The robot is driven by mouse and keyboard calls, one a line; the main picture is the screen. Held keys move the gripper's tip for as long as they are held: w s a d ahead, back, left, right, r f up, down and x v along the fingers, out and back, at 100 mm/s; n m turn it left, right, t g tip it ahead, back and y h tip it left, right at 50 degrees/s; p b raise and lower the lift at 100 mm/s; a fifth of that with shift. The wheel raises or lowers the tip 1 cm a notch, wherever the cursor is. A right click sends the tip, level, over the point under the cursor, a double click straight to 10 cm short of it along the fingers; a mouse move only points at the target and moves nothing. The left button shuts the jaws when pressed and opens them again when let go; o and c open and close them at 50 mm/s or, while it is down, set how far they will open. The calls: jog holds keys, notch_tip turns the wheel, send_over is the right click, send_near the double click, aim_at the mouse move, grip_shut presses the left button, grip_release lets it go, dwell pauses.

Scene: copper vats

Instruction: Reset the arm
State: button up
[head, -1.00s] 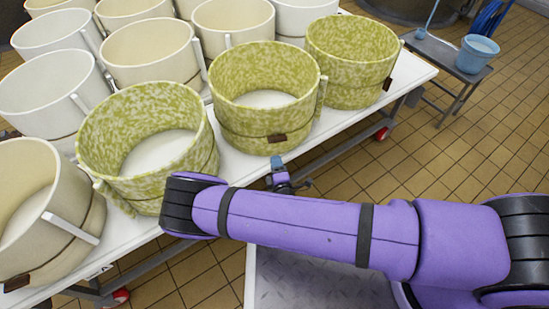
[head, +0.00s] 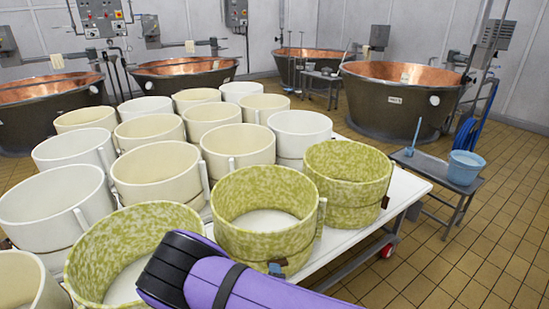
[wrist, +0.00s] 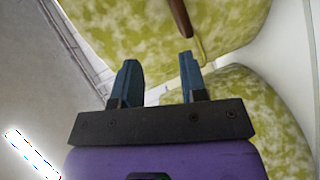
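My gripper (wrist: 158,82) shows in the wrist view with its two blue fingers apart and nothing between them. It is close to the green-mottled tubs (wrist: 215,25), which fill the right and upper part of that view. In the head view my purple arm crosses the bottom, and only a small blue bit of the gripper (head: 277,269) shows in front of the middle green-mottled tub (head: 262,232). Whether a finger touches a tub, I cannot tell.
A white table (head: 405,189) carries several white, cream and green-mottled tubs in rows. Copper vats (head: 405,95) stand along the back wall. A grey bench (head: 424,165) with a blue bucket (head: 465,167) stands at right. Tiled floor (head: 480,250) is clear at lower right.

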jog(key=w+d+r+m+g, duration=0.1)
jog(key=w+r+m+g, duration=0.25)
jog(key=r, duration=0.65)
jog(key=w+d+r+m+g, duration=0.1)
jog(key=w+r+m+g, duration=0.3)
jog(key=r, duration=0.6)
jog(key=s+d+r+m+y, duration=0.15)
jog(key=d+r, duration=0.35)
jog(key=r, duration=0.5)
jog(key=s+d+r+m, duration=0.3)
jog(key=d+r, duration=0.2)
jog(key=r, duration=0.5)
jog(key=s+d+r+m+g, duration=0.1)
jog(key=s+d+r+g, duration=0.1)
jog(key=s+d+r, duration=1)
jog(key=s+d+r+m+h, duration=0.1)
jog(key=s+d+r, duration=0.1)
jog(key=s, duration=0.7)
jog(key=s+d+r+m+h, duration=0.1)
jog(key=s+d+r, duration=0.2)
jog(key=s, duration=0.6)
jog(key=shift+d+r+m+g, duration=0.15)
jog(key=shift+d+m+g, duration=0.25)
jog(key=shift+d, duration=0.55)
